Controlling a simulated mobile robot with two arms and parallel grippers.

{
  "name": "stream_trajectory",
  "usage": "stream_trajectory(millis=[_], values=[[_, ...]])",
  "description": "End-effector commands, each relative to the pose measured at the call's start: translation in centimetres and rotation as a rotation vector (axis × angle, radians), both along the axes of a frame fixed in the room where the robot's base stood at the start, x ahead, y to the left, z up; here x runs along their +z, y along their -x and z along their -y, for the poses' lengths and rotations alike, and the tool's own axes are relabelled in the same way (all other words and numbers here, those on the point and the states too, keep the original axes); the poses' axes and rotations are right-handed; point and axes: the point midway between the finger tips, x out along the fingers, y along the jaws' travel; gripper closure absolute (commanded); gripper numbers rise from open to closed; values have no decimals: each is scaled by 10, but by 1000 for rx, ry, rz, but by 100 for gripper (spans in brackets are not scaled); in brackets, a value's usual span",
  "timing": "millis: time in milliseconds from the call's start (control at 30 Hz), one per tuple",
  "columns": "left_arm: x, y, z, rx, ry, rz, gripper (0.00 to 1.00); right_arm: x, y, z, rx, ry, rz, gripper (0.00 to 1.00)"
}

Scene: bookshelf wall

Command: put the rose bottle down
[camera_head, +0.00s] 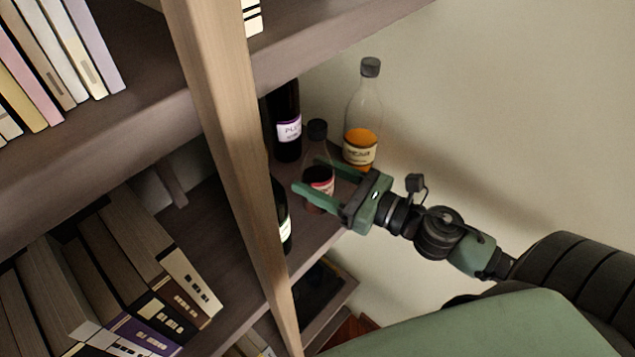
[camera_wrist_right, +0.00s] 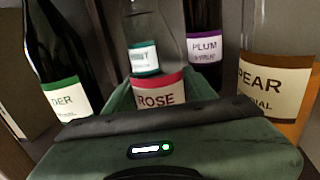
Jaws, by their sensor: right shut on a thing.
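The rose bottle (camera_head: 317,150) is a clear bottle with a dark cap and a red label. My right gripper (camera_head: 311,175) is shut on it, one finger on each side of its body. In the right wrist view its label reading ROSE (camera_wrist_right: 158,92) faces the camera just beyond the palm. The bottle looks upright at the shelf compartment's open right end. I cannot tell whether its base touches the shelf board (camera_head: 322,232). My left gripper is not in view.
The pear bottle (camera_head: 362,125) stands close on the right, the dark plum bottle (camera_head: 287,125) behind. A dark bottle with a green label (camera_wrist_right: 62,85) stands left, partly behind the wooden post (camera_head: 232,150). A teal-labelled bottle (camera_wrist_right: 144,58) shows behind the rose bottle.

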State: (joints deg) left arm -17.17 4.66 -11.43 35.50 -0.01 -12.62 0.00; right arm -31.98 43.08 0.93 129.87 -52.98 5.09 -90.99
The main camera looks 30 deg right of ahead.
Motion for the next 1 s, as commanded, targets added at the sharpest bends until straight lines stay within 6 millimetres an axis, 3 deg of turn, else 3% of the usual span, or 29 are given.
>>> stream_trajectory(millis=[300,333,400,767,1000], values=[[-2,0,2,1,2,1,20,-1,0,0,0,0,4,100],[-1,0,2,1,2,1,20,-1,0,0,0,0,1,37],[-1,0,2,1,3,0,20,-1,0,0,0,0,1,23],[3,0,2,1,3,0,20,4,0,0,0,1,1,23],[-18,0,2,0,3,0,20,-4,24,13,-1,0,-4,23]])
